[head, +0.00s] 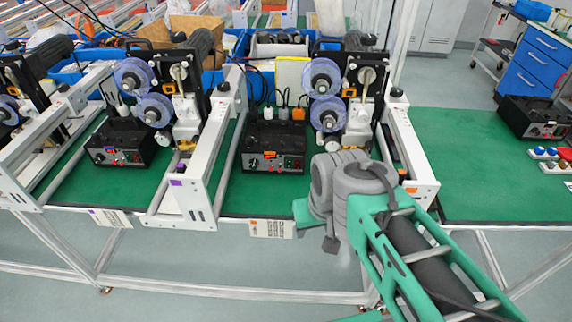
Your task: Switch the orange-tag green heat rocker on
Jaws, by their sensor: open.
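A black control box (273,147) stands on the green mat at the middle station. It has a small red display and a round knob on its front. A small green spot that looks like the green rocker (291,162) is at the right of that front; its on or off position is too small to tell. Orange tags mark this station, one on the right frame post (411,190) and one on the table edge label (272,234). My grey and green arm reaches in from the lower right, in front of the table and right of the box.
Coders with blue reels (327,117) and white frames (190,195) flank the box. A purple-tagged station with a similar box (120,145) is to the left. The green mat at right (480,180) is mostly bare. Another black box (530,118) stands far right.

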